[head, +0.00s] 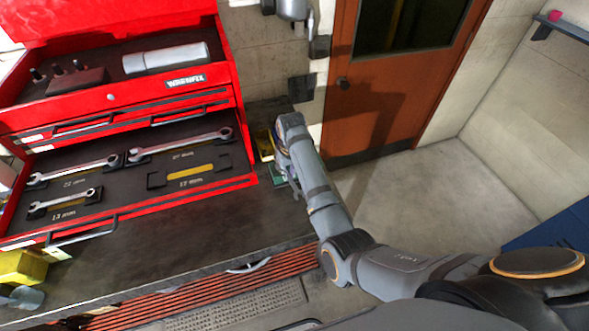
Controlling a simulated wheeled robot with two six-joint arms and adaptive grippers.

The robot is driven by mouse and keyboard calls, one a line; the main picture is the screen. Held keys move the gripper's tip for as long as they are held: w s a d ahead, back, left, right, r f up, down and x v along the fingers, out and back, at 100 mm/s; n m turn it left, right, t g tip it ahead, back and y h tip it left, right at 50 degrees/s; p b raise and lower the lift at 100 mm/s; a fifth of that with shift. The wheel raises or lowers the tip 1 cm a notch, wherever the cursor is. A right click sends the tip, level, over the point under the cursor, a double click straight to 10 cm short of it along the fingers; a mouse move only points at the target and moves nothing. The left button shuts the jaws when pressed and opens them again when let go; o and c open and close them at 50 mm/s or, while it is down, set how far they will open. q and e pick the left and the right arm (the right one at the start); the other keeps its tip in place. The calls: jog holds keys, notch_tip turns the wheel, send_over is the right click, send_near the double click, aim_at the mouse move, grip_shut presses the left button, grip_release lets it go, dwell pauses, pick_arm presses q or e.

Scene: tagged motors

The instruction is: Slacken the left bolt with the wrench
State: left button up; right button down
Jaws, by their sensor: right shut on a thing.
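My right gripper (284,168) is at the right end of the workbench, just right of the red tool chest, and mostly hidden by my own arm. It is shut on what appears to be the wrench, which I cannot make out. In the open drawer (118,209) the 17 mm slot (190,171) is empty and shows yellow. The 22 mm wrench (75,170), 13 mm wrench (62,201) and 27 mm wrench (180,143) lie in their slots. No left bolt can be made out. My left gripper is not in view.
The red tool chest (205,100) stands on the dark workbench (185,240), its drawer jutting forward. A grey metal thing (293,8) is at the top edge. A yellow thing (22,268) lies at lower left. An orange door (385,110) and open floor (420,195) lie beyond.

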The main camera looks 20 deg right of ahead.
jog(key=shift+a+r+m, duration=0.1)
jog(key=shift+a+m, duration=1.65)
jog(key=shift+m, duration=0.05)
jog(key=shift+d, duration=0.1)
jog(key=shift+s, duration=0.1)
